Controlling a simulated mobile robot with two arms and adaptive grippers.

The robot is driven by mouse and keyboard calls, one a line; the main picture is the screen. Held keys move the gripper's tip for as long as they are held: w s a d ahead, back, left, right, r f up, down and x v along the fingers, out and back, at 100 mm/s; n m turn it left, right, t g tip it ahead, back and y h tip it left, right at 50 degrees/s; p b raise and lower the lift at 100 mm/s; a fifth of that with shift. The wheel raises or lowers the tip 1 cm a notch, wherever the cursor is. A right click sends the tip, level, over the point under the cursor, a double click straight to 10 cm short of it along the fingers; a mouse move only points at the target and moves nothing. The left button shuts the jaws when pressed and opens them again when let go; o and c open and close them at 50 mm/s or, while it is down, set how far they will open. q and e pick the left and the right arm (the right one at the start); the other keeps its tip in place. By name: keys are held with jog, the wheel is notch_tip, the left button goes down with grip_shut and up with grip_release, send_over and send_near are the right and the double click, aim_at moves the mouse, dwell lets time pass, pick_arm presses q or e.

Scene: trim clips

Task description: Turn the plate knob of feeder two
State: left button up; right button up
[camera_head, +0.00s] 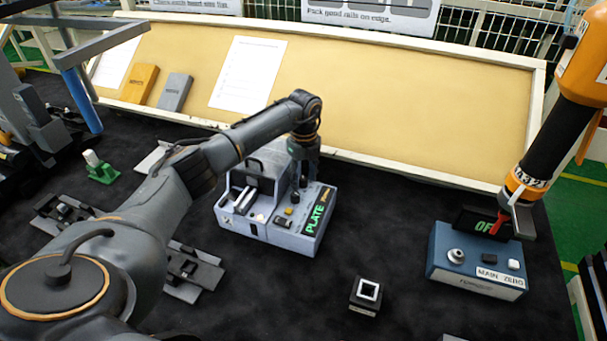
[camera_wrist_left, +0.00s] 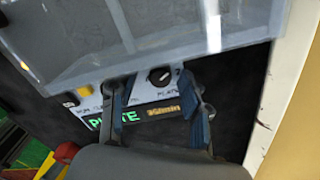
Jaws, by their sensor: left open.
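A grey feeder box (camera_head: 262,232) with a green PLATE display (camera_head: 318,212) stands mid-table in the head view. My left gripper (camera_head: 304,172) points down over its right rear part, and its fingertips are hard to make out there. In the left wrist view, a round black knob (camera_wrist_left: 159,76) with a pale pointer mark sits on the feeder's panel. My open left gripper (camera_wrist_left: 157,84) has one finger on each side of the knob. I cannot tell whether the fingers touch it. The PLATE display (camera_wrist_left: 116,122) also shows there.
A blue control box (camera_head: 475,262) marked MAIN and ZERO stands right, beneath an orange and black arm-like tool (camera_head: 540,140). A small square block (camera_head: 367,295) lies in front. A pale board (camera_head: 400,95) slopes along the back. Dark table shows between feeder and blue box.

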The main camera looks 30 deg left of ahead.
pick_arm(q)
jog(key=shift+f, duration=0.1)
jog(key=shift+c, duration=0.4)
grip_shut()
